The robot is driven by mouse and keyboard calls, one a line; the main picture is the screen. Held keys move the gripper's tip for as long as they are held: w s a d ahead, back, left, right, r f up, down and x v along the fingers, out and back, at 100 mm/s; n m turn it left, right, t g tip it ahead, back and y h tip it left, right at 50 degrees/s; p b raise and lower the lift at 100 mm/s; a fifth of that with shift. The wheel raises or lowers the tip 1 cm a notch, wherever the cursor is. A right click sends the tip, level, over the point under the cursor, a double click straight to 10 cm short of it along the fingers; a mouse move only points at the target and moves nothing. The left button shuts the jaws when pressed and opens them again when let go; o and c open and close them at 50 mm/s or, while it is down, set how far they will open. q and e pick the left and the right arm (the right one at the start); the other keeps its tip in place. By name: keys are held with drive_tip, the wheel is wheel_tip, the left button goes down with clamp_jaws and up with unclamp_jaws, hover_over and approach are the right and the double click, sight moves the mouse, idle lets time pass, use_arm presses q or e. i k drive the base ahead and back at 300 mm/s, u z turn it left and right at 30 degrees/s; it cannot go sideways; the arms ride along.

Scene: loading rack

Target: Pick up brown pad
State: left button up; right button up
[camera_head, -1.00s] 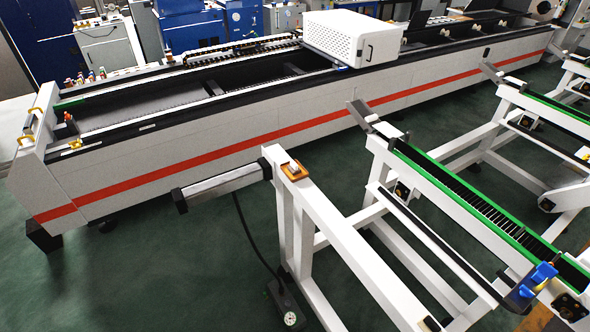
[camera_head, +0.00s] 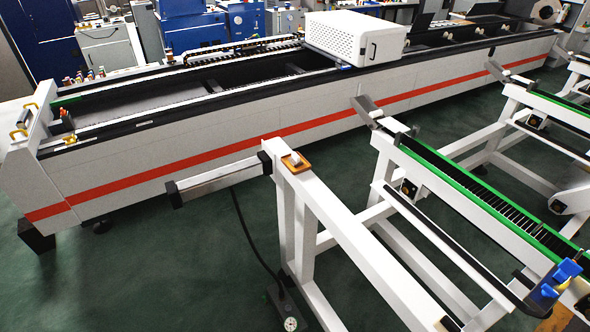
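A small white object (camera_head: 294,158) sits on the pad. Neither of my grippers shows in the head view, so I cannot see whether they are open or shut.
A long white machine (camera_head: 200,147) with a red stripe runs behind the rack. A grey bar (camera_head: 215,181) juts left from the rack end. A green-edged rail (camera_head: 480,195) lies to the right. The green floor (camera_head: 140,275) at the left front is clear.

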sight(295, 160)
drive_tip(key=z, duration=0.05)
drive_tip(key=k, duration=0.45)
drive_tip(key=u, duration=1.15)
drive_tip(key=i, duration=1.3)
drive_tip(key=z, duration=0.1)
